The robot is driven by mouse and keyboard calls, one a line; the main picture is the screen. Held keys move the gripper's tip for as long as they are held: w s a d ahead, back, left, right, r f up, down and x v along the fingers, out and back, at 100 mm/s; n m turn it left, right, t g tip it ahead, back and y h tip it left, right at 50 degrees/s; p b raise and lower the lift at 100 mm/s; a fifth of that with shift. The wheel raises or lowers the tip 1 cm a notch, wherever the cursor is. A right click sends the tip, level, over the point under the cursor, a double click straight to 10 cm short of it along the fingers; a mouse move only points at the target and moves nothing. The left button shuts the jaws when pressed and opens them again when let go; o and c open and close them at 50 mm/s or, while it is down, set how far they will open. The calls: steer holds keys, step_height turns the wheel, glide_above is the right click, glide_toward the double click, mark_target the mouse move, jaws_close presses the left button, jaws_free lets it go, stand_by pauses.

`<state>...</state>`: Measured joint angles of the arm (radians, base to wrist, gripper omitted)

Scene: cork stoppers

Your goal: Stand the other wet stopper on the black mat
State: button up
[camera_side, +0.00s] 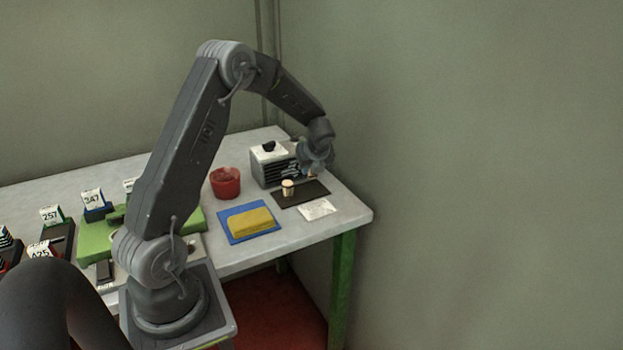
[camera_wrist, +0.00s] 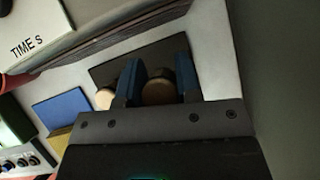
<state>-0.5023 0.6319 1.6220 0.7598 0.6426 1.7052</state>
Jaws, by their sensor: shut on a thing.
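The black mat (camera_side: 314,188) lies near the right end of the table. A pale cork stopper (camera_side: 288,187) stands upright on its left part; a round cork top (camera_wrist: 105,98) also shows beside the left finger in the wrist view. My gripper (camera_side: 312,172) is over the back right part of the mat. In the wrist view its blue fingers (camera_wrist: 158,65) are shut on a second cork stopper (camera_wrist: 158,92), seen end-on over the mat (camera_wrist: 108,72). Whether the held stopper's lower end touches the mat is hidden.
A grey slatted box (camera_side: 268,171) with a white top stands just behind the mat. A red pot (camera_side: 225,182) and a yellow sponge (camera_side: 253,221) on a blue cloth (camera_side: 227,226) are to the left. A white paper (camera_side: 318,209) lies in front of the mat.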

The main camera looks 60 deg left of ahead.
mark_target(312, 178)
steer(key=shift+w+f, duration=0.1)
steer(key=shift+f, duration=1.95)
steer(key=shift+f, duration=0.2)
steer(key=o, duration=0.9)
